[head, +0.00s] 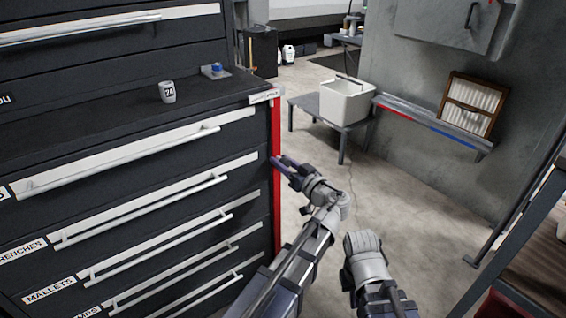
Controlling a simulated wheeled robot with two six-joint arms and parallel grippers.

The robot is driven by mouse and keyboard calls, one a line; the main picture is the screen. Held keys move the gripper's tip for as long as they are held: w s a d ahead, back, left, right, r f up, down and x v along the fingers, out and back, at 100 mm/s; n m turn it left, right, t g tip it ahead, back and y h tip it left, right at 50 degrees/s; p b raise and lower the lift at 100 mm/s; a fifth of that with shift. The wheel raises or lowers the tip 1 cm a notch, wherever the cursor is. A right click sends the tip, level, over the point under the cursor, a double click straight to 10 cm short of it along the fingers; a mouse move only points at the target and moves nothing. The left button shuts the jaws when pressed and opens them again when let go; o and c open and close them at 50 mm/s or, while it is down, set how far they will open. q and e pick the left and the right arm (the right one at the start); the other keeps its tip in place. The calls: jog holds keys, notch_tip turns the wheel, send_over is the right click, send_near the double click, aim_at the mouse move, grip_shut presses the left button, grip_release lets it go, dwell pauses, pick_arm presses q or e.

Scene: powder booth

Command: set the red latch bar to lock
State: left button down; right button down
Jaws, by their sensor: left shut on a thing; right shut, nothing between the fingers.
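The red latch bar (276,215) is a tall, narrow upright strip along the right front edge of the dark tool cabinet (130,118). My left gripper (284,165) comes to the bar from the right, at its upper part. Its fingers are shut on the bar. The bar's lower end is partly hidden behind my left arm. A small white label (264,97) sits at the cabinet's top corner above the bar; its text is too small to read. My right gripper (364,245) is low in the middle, clear of the cabinet, shut and empty; its fingertips are hidden.
A mug (168,92) and a small blue item (215,70) stand on the cabinet's ledge. A white bin (346,101) stands on a low grey table (313,106) behind. A framed filter (472,104) rests on a wall ledge. The floor between is open.

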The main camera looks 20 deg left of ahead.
pick_arm(q)
jog(key=shift+a, duration=0.1)
dwell(0.3)
jog(key=s+a, duration=0.2)
jog(key=s, duration=0.1)
jog(key=shift+s+a, duration=0.2)
jog(key=shift+w, duration=0.1)
jog(key=shift+c, duration=2.2)
grip_release()
